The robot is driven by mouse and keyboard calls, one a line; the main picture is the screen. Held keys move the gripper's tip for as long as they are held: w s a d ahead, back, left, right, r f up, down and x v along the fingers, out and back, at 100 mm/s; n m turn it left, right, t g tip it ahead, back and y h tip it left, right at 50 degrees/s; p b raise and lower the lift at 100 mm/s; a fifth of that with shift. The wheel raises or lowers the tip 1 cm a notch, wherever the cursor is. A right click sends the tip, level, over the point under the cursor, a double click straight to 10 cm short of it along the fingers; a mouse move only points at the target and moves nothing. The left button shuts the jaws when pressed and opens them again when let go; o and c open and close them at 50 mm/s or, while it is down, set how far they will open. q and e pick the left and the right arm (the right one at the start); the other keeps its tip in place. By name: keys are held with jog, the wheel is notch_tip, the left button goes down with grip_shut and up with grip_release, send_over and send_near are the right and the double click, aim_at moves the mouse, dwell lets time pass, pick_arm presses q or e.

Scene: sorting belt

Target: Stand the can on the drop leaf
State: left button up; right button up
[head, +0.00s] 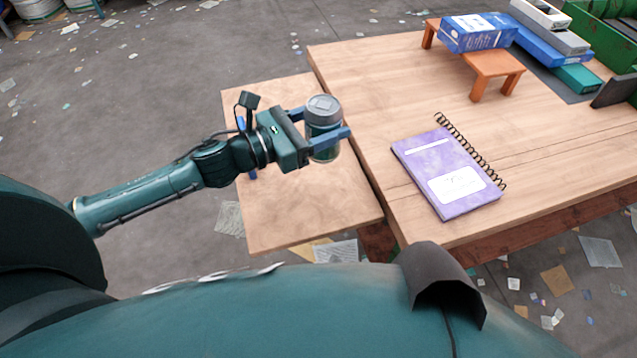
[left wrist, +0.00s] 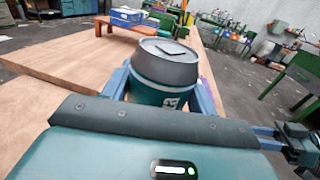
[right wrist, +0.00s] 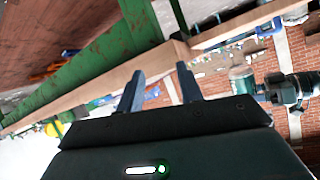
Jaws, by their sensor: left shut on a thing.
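The can (head: 323,114) is dark green with a grey lid. My left gripper (head: 325,134) is shut on it and holds it upright, over the drop leaf (head: 300,210) at the left side of the table. Whether the can's base touches the leaf cannot be told. In the left wrist view the can (left wrist: 165,75) stands between the two blue fingers, its lid toward the camera. My right gripper (right wrist: 160,90) shows in the right wrist view with its fingers apart and nothing between them. It is out of the head view.
A purple spiral notebook (head: 447,172) lies on the main table (head: 370,75) right of the leaf. A small orange stand (head: 492,65) holds a blue box (head: 478,33) at the back. More boxes (head: 550,40) are stacked beside it. The leaf's front part is clear.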

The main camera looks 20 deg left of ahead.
pick_arm(q)
jog(key=f, duration=0.4)
jog(key=f+b, duration=0.1)
jog(key=f, duration=0.1)
jog(key=shift+w+a, duration=0.25)
jog(key=shift+a, duration=0.1)
notch_tip(320, 180, down, 3)
jog(key=shift+f, duration=0.5)
pick_arm(e)
jog(key=shift+s+d+r+t, duration=0.15)
jog(key=shift+s+d+t, duration=0.15)
jog(key=shift+d, duration=0.05)
pick_arm(q)
jog(key=shift+f+b, duration=0.15)
jog(key=shift+b, duration=0.25)
jog(key=o, duration=0.9)
jog(key=shift+o, duration=0.2)
jog(key=shift+r, duration=0.2)
